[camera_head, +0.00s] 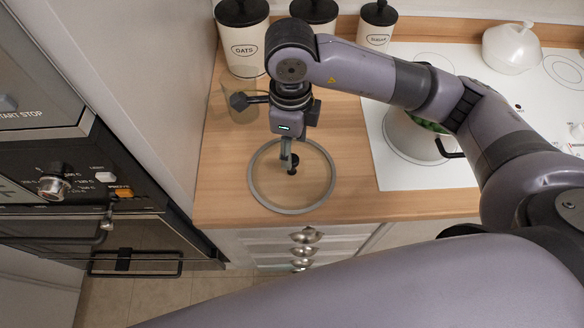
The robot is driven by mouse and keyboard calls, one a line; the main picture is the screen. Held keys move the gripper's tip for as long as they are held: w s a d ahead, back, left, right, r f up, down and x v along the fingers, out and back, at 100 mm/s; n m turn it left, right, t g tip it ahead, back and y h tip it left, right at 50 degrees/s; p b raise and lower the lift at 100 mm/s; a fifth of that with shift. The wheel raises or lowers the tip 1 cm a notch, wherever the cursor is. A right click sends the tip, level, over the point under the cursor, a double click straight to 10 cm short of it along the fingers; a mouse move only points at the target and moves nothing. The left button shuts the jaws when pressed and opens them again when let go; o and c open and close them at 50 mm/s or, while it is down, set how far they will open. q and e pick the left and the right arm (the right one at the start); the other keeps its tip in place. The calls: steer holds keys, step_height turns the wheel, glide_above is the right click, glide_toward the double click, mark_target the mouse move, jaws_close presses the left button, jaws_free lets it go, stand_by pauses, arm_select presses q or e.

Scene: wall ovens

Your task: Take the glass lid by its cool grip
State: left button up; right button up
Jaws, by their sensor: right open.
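The round glass lid (254,186) has a grey rim and lies flat on the wooden counter near its front edge. A small dark knob (292,171) shows at its middle. My right gripper (289,160) points down over the lid, with its fingers at the knob and partly in front of it. It is open; I cannot tell from this angle whether the fingers stand around the knob or just above it. My left gripper is not in view.
Canisters, one the oats canister (243,49), stand at the back of the wooden counter (222,187). A pot (408,136) with green contents is on the white hob (400,176) at right, partly behind my arm. Wall ovens (75,190) stand at left.

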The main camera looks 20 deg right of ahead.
steer(key=f, duration=0.1)
steer(key=f+p, duration=0.1)
steer(key=f, duration=0.1)
steer(key=shift+s+f+p, duration=0.25)
steer(key=shift+f+p, duration=0.1)
steer(key=shift+f, duration=0.55)
steer(key=shift+c, duration=0.5)
jaws_close()
